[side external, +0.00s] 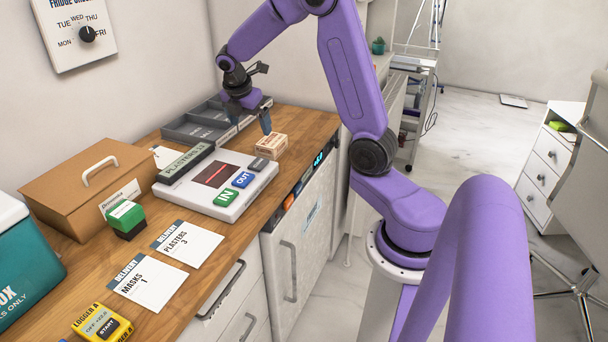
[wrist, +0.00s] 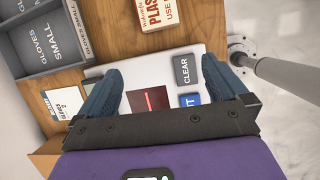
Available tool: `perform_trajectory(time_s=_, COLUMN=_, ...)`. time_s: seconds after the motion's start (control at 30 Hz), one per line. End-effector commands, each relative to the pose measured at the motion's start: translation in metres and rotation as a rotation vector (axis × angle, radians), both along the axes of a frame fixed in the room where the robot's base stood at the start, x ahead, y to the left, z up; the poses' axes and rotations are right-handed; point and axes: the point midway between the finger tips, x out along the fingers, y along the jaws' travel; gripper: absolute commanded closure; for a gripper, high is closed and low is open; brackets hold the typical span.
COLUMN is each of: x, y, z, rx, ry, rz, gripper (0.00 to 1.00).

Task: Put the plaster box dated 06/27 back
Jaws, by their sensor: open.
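A small cream and brown plaster box (side external: 271,146) stands on the wooden counter, beyond the white scanner's right end. Part of its top, lettered "PLAS" and "USE", shows at the top edge of the wrist view (wrist: 158,12); its date cannot be read. My gripper (side external: 249,120) is open and empty, above the counter near the box. In the wrist view my fingers (wrist: 162,68) are spread over the scanner (wrist: 190,56), with the box beyond the fingertips. The scanner (side external: 228,196) has a red window, a dark "PLASTERS" display, and IN, OUT and CLEAR buttons.
Grey compartment trays (side external: 190,133) stand against the wall; one in the wrist view reads "GLOVES SMALL" (wrist: 35,45). A brown handled box (side external: 85,185), green-black stamp (side external: 126,218), delivery cards (side external: 187,244) and yellow logger (side external: 101,324) occupy the left counter. The counter's front edge lies close by.

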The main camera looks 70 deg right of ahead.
Motion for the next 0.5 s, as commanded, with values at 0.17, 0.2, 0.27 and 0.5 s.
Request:
perform_trajectory(time_s=0.17, x=-0.023, y=0.079, z=0.009, rx=0.076, ry=-0.071, rz=-0.050, gripper=0.00)
perform_trajectory(time_s=0.2, x=-0.030, y=0.095, z=0.011, rx=0.095, ry=-0.083, rz=-0.065, gripper=0.00)
perform_trajectory(time_s=0.27, x=-0.043, y=0.117, z=0.012, rx=0.123, ry=-0.097, rz=-0.086, gripper=0.00)
perform_trajectory(time_s=0.5, x=-0.111, y=0.190, z=0.017, rx=0.233, ry=-0.123, rz=-0.179, gripper=0.00)
